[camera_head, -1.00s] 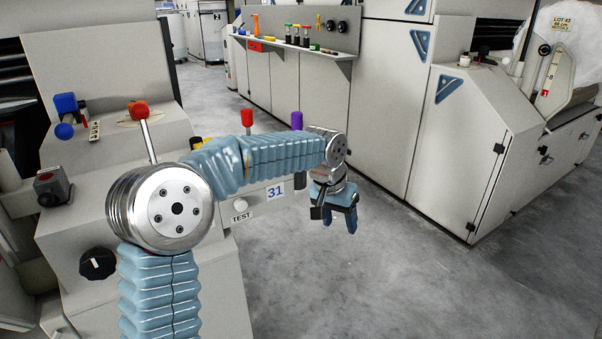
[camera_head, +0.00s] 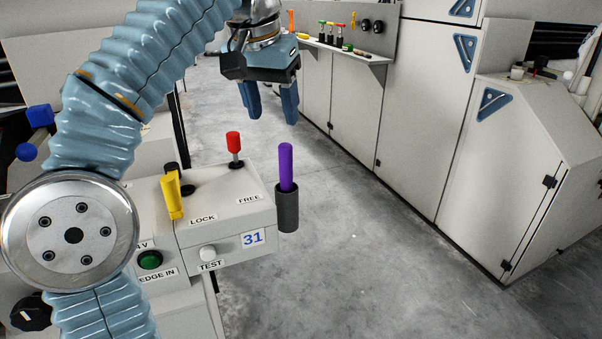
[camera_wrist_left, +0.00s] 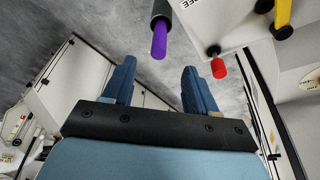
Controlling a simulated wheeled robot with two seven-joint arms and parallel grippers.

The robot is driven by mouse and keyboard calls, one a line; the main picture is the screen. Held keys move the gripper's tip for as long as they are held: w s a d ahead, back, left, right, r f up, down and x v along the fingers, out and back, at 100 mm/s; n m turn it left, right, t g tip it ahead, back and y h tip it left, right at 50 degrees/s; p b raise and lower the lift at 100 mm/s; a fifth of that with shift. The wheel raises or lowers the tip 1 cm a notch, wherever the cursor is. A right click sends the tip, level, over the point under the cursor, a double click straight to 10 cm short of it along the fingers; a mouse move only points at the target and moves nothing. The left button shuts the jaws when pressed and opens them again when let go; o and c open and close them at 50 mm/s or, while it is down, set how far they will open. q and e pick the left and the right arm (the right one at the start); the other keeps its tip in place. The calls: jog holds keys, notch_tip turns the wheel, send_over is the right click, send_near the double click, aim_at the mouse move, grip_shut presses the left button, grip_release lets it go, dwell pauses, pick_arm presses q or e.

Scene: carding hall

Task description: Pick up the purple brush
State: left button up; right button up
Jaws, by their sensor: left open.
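The purple brush (camera_head: 286,166) stands upright in a dark cylindrical holder (camera_head: 287,209) at the right side of the grey control box. Its purple handle sticks out at the top and its lower part is hidden in the holder. The brush also shows in the left wrist view (camera_wrist_left: 159,40), beyond the gap between the fingers. My left gripper (camera_head: 270,112) is open and empty, fingers pointing down, above and a little left of the brush in the head view. It is apart from the brush. My right gripper is not in view.
The control box (camera_head: 228,215) carries a red-knobbed lever (camera_head: 233,142), a yellow lever (camera_head: 172,195) and a white TEST button (camera_head: 208,253) close to the brush. Grey floor (camera_head: 370,250) lies free to the right. A shelf (camera_head: 345,52) with small items is on the cabinets behind.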

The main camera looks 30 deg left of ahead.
aim_at(287, 161)
pick_arm(q)
jog(key=x, duration=0.5)
jog(key=w+x, duration=0.1)
jog(key=x, duration=0.1)
jog(key=shift+w+a+f, duration=0.1)
jog(key=shift+f, duration=0.15)
jog(key=shift+x, duration=3.05)
jog(key=c, duration=1.1)
jog(key=shift+o, duration=0.2)
jog(key=shift+r, duration=0.15)
